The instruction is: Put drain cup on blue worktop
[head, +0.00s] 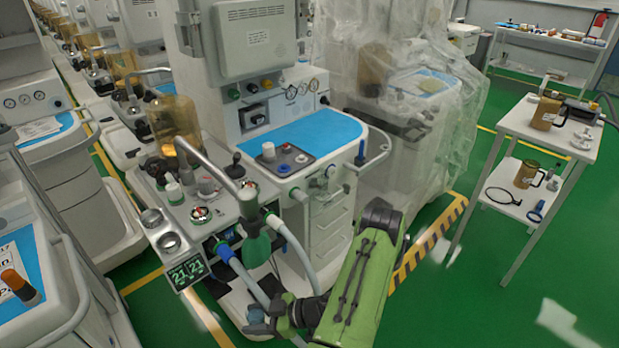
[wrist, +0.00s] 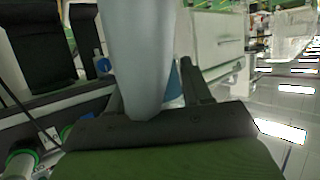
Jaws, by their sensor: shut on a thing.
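My gripper (head: 268,317) is low in front of the near anaesthesia machine, by the lower ends of its hoses. It is shut on a pale blue-grey piece (head: 256,322), probably the drain cup. In the wrist view this piece (wrist: 140,50) is large, smooth and tapered between the two fingers (wrist: 150,88); its far end is out of the picture. I cannot tell whether it still touches the hose or machine. The blue worktop (head: 318,133) is on that machine, above and behind my gripper, with its rear part bare.
A dark tray with knobs (head: 284,163) occupies the worktop's front left. A white trolley (head: 552,145) with amber jugs stands right.

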